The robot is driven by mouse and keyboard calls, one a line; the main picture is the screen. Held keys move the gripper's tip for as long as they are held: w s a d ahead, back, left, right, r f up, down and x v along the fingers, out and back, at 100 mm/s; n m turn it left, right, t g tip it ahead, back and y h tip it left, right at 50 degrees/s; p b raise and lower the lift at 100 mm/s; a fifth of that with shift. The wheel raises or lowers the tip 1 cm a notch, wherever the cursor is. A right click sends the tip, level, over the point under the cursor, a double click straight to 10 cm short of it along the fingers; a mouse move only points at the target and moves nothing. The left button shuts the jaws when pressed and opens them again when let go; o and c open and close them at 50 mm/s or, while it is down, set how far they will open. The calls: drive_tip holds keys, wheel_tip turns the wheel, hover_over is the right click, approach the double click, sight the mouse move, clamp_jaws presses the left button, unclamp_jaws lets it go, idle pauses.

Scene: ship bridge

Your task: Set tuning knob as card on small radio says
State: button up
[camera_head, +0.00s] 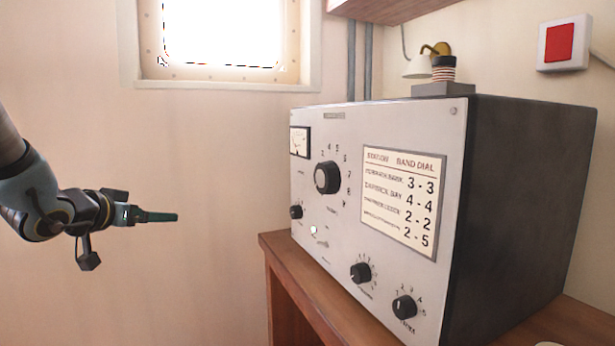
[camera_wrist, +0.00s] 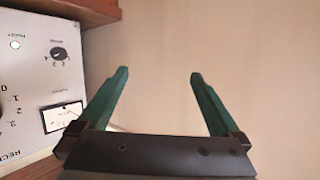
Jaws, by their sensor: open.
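A grey-faced radio (camera_head: 345,120) with a dark case stands on a wooden desk. Its large black knob (camera_head: 327,178) sits within a ring of numbers, its pointer too small to read surely. A cream card (camera_head: 401,203) headed "STATION BAND DIAL" carries rows ending 3-3, 4-4, 2-2 and 2-5; the station names are hard to read. My gripper (camera_head: 165,216) is left of the radio, apart from it, pointing right. In the wrist view my gripper (camera_wrist: 159,78) is open and empty; part of a panel (camera_wrist: 25,95) shows at the left. No separate small radio is distinguishable.
Smaller knobs are at the lower left (camera_head: 296,212), bottom middle (camera_head: 360,272) and bottom right (camera_head: 404,307) of the face. A meter (camera_head: 299,142) is at its upper left. The wooden desk (camera_head: 287,262) has its edge below. Open space lies between gripper and radio.

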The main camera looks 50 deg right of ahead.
drive_tip(key=s+d+r+m+g+h, duration=0.5)
drive_tip(key=s+d+g, duration=0.1)
drive_tip(key=s+d, duration=0.4)
drive_tip(key=m+g, duration=0.5)
drive_tip(key=g, duration=0.4)
approach(320, 175)
drive_tip(key=shift+t, duration=0.4)
drive_tip(key=p+x, duration=0.1)
drive_tip(key=x, duration=0.2)
drive_tip(key=p+x, duration=0.1)
drive_tip(key=x, duration=0.1)
drive_tip(key=p+x, duration=0.1)
drive_tip(key=x, duration=0.2)
drive_tip(key=shift+s+d, duration=0.2)
drive_tip(key=shift+s, duration=0.25)
drive_tip(key=shift+r, duration=0.1)
drive_tip(key=c, duration=1.2)
